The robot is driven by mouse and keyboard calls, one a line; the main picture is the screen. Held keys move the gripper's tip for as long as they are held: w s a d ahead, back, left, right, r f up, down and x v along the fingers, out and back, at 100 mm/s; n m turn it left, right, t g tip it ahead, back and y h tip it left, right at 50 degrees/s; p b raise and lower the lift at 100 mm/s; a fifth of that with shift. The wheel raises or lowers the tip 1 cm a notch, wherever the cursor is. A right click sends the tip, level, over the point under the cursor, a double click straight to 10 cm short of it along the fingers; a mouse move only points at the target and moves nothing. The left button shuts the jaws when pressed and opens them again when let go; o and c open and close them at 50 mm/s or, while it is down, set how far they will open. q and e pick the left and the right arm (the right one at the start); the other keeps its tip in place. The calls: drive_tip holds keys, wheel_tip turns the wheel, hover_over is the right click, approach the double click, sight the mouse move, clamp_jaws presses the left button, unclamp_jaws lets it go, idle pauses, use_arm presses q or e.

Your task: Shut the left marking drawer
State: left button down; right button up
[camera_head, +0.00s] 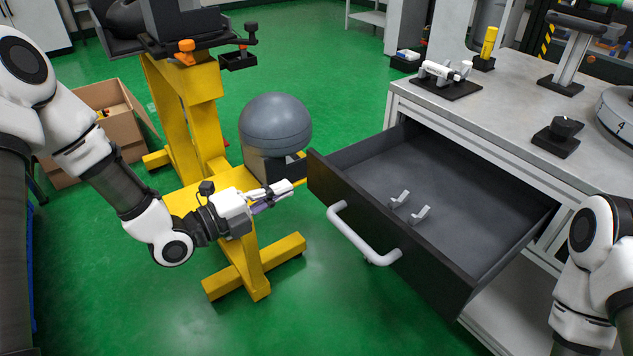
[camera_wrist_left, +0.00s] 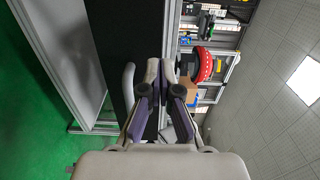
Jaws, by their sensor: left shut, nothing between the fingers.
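The dark drawer (camera_head: 375,235) under the grey workbench stands pulled far out, with a white bar handle (camera_head: 358,235) across its front. Two small grey brackets (camera_head: 410,207) are inside it; the rest of its floor looks bare. My left gripper (camera_head: 288,187) is shut and empty, left of the drawer front and apart from the handle in the head view. In the left wrist view, the shut fingers (camera_wrist_left: 167,75) appear beside the dark drawer front (camera_wrist_left: 120,60) and the pale handle (camera_wrist_left: 128,88). My right gripper is out of view; only part of my right arm shows.
The workbench (camera_head: 470,115) carries a white fixture (camera_head: 440,75), a black knob block (camera_head: 558,135) and a round dial (camera_head: 618,115). A yellow stand (camera_head: 200,120) with a grey dome (camera_head: 275,125) is behind my left gripper. Green floor lies open in front of the drawer.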

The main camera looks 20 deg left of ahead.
sight(328, 169)
use_arm(q)
drive_tip(key=b+x, duration=0.2)
drive_tip(key=x, duration=0.6)
drive_tip(key=shift+f, duration=0.1)
drive_tip(key=shift+w+d, duration=0.2)
drive_tip(key=shift+w, duration=0.05)
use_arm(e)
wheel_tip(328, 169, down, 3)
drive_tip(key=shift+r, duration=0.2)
